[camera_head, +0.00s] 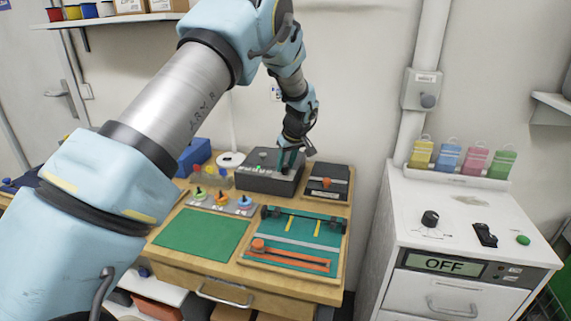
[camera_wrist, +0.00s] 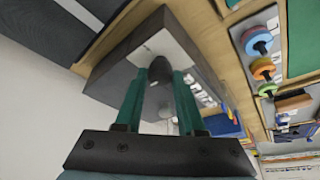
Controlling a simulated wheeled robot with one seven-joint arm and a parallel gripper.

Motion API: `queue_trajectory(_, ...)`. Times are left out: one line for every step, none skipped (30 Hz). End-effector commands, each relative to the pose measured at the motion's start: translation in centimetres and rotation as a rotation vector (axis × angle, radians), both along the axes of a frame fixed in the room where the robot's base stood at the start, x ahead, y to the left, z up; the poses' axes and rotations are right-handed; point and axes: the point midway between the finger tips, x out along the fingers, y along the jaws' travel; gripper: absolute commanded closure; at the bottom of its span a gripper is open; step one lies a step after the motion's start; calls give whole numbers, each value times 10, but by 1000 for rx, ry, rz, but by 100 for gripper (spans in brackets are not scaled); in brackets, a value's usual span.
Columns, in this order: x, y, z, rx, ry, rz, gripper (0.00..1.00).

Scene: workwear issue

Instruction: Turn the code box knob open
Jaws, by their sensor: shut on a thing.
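The code box (camera_head: 262,186) is a dark box at the back of the wooden table, with small light markings on its front. My gripper (camera_head: 288,162) reaches down to the right part of its top. In the wrist view, the box (camera_wrist: 193,42) lies under the two green fingers, and a small dark rounded knob (camera_wrist: 160,68) sits between their tips. My gripper (camera_wrist: 159,78) is shut on this knob. The knob's pointer and any marks around it are hidden or too small to read. In the head view the fingers hide the knob.
A black panel (camera_head: 328,184) with an orange part stands close right of the box. Colored knobs on a plate (camera_head: 221,203), a green mat (camera_head: 202,232) and a teal board with an orange slider (camera_head: 290,258) lie in front. A white cabinet (camera_head: 440,208) stands right.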

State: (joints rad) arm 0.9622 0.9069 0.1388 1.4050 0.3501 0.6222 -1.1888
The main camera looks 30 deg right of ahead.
Motion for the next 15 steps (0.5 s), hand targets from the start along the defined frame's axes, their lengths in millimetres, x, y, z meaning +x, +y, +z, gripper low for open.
queue_trajectory(0,0,0,0,0,0,82)
queue_trajectory(0,0,0,0,0,0,85)
queue_trajectory(0,0,0,0,0,0,89)
queue_trajectory(0,0,0,0,0,0,93)
queue_trajectory(0,0,0,0,0,0,96)
queue_trajectory(0,0,0,0,0,0,100)
queue_trajectory(0,0,0,0,0,0,100)
queue_trajectory(0,0,0,0,0,0,100)
queue_trajectory(0,0,0,0,0,0,100)
queue_trajectory(0,0,0,0,0,0,100)
queue_trajectory(0,0,0,0,0,0,100)
queue_trajectory(0,0,0,0,0,0,100)
queue_trajectory(0,0,0,0,0,-1,100)
queue_trajectory(0,0,0,0,0,-2,100)
queue_trajectory(0,0,0,0,0,-5,100)
